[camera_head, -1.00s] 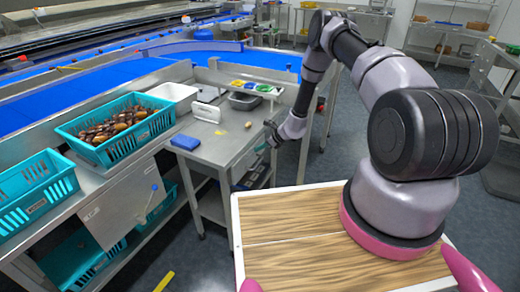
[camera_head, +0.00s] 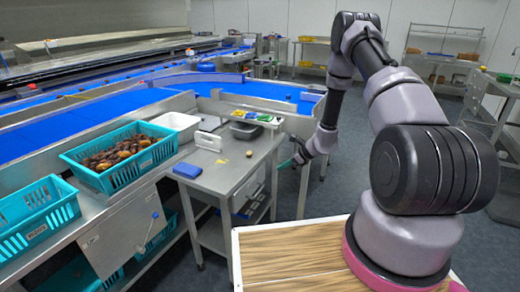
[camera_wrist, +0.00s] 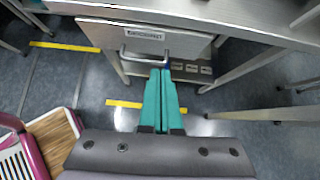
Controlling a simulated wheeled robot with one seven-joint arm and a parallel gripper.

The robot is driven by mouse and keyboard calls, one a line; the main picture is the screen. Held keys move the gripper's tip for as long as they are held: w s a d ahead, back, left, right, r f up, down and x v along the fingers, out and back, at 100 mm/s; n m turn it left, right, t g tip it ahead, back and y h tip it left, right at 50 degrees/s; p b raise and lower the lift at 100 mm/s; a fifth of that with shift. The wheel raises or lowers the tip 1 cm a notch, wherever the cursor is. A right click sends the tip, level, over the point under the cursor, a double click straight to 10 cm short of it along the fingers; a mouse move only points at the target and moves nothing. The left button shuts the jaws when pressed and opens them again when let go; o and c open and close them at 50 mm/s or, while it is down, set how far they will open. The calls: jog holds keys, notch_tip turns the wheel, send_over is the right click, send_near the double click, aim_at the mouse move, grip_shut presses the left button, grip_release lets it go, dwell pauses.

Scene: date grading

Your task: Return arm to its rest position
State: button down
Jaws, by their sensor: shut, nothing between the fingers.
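My gripper (camera_head: 288,164) hangs at the end of my arm, just right of the small steel side table (camera_head: 222,178) in the head view. In the wrist view its two long teal fingers (camera_wrist: 160,74) lie together with nothing between them. They point toward a steel cabinet front with a bar handle (camera_wrist: 146,57) and a label. In that view I cannot tell whether they touch it. In the head view the fingertips are small and dark-edged against the floor.
A teal crate of dates (camera_head: 88,178) and an empty-looking teal crate (camera_head: 22,236) stand on the left bench. A white tub (camera_head: 178,122), a blue block (camera_head: 187,170) and a small yellowish item (camera_head: 249,154) are nearby.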

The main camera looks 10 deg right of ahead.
jog(key=s+a+r+n, duration=0.1)
jog(key=s+r+n, duration=0.25)
jog(key=r, duration=0.85)
jog(key=s+a+r+n+g, duration=0.15)
jog(key=r+n, duration=0.25)
jog(key=r, duration=0.8)
jog(key=s+a+r+n, duration=0.2)
jog(key=s+r+n, duration=0.15)
jog(key=r, duration=0.85)
jog(key=s+d+r+n+t+h, duration=0.1)
jog(key=s+d+r+n, duration=0.1)
jog(key=s+r, duration=0.3)
jog(key=s+d+r+n+t+h, duration=0.1)
jog(key=s+r+n, duration=0.3)
jog(key=s, duration=0.8)
jog(key=s+d+r+n+t+h, duration=0.1)
jog(key=s+d+r+n+h, duration=0.2)
jog(key=s+r, duration=0.4)
jog(key=shift+s+d, duration=0.4)
jog(key=shift+s, duration=0.55)
